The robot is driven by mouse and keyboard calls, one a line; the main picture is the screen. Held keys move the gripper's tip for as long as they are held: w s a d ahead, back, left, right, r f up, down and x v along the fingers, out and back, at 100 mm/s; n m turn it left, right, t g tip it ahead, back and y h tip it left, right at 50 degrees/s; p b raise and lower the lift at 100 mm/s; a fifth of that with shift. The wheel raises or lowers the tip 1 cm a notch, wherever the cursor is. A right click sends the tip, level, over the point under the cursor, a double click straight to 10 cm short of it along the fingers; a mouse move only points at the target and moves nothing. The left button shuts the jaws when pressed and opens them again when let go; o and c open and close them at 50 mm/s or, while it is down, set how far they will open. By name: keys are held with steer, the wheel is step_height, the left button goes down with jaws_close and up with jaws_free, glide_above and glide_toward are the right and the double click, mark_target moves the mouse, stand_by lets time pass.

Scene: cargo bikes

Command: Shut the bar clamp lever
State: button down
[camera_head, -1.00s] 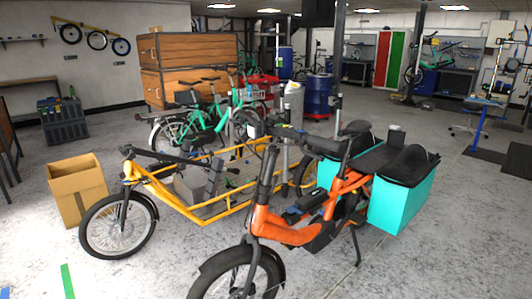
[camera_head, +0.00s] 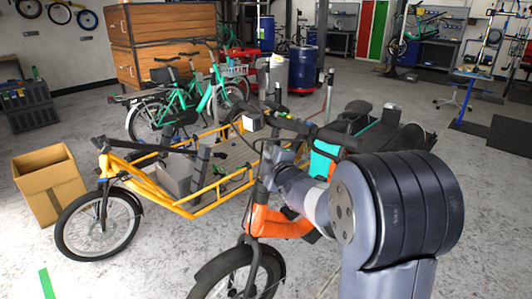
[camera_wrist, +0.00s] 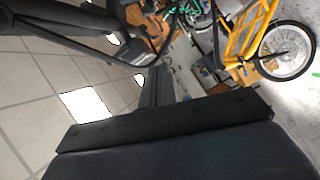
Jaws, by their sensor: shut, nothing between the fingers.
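The orange cargo bike (camera_head: 275,224) stands in front of me, with its dark handlebar (camera_head: 310,130) above the frame. I cannot make out the bar clamp lever for sure; it is too small or hidden. My arm reaches in from the right in the head view and covers much of the bike. My gripper (camera_head: 270,158) is at the front of the bike, just below the handlebar. In the wrist view my gripper (camera_wrist: 156,85) is shut and empty, with dark bike parts (camera_wrist: 125,45) close by at the upper left. I cannot tell whether it touches them.
The yellow cargo bike (camera_head: 165,185) stands close behind to the left. A cardboard box (camera_head: 48,187) is at the far left. A green bike (camera_head: 205,100) and a blue barrel (camera_head: 303,70) are farther back.

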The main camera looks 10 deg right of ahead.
steer(key=w+d+f+p, duration=0.2)
steer(key=w, duration=0.6)
steer(key=shift+d+f, duration=0.15)
steer(key=shift+d, duration=0.1)
stand_by(0.4)
steer(key=shift+d+n+y+p, duration=0.25)
steer(key=shift+n+y+p, duration=0.05)
steer(key=shift+p, duration=0.2)
